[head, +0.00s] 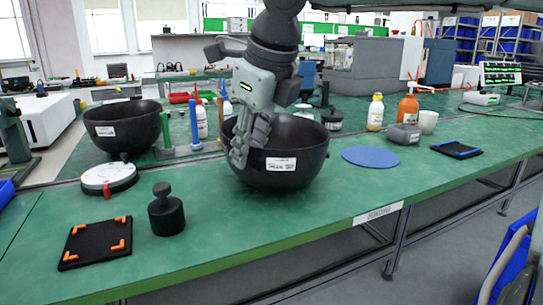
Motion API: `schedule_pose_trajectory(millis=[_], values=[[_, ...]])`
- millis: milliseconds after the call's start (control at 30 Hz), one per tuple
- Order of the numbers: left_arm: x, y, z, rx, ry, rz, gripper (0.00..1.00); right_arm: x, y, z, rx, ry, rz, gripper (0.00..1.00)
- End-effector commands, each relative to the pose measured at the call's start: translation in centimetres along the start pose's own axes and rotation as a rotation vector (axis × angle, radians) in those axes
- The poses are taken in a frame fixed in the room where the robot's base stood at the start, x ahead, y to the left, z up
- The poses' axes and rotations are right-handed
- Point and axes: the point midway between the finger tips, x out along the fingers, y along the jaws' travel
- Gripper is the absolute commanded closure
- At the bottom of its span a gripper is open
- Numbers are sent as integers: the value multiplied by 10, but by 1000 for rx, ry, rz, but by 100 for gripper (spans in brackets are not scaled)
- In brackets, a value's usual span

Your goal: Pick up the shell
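Two black, bowl-like shells with white labels show in the head view. One shell (303,165) is at the middle of the green bench, open side up. The other shell (125,128) is farther left and back. My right gripper (249,147) points down at the near-left rim of the middle shell. One finger shows outside the wall and the other appears on the inner side, so the fingers seem to straddle the rim. Whether they press on the wall is not clear. My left gripper is not in view.
A black weight (166,215), a black pad with orange corners (96,243) and a round white device (109,178) lie at left. A blue disc (370,157) lies right of the middle shell. Bottles (375,113) stand behind it. The front bench strip is clear.

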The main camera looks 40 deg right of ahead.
Motion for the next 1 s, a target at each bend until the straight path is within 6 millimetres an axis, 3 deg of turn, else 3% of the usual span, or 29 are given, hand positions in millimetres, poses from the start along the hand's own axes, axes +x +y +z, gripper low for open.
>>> schedule_pose_trajectory(millis=[233,567,800,1000], values=[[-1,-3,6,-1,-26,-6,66,37,-3,2,1,4,1,70],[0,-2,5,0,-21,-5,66,44,-3,2,2,-1,0,70],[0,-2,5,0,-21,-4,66,44,-3,2,1,-1,0,100],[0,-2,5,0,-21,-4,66,44,-3,2,1,-1,0,100]])
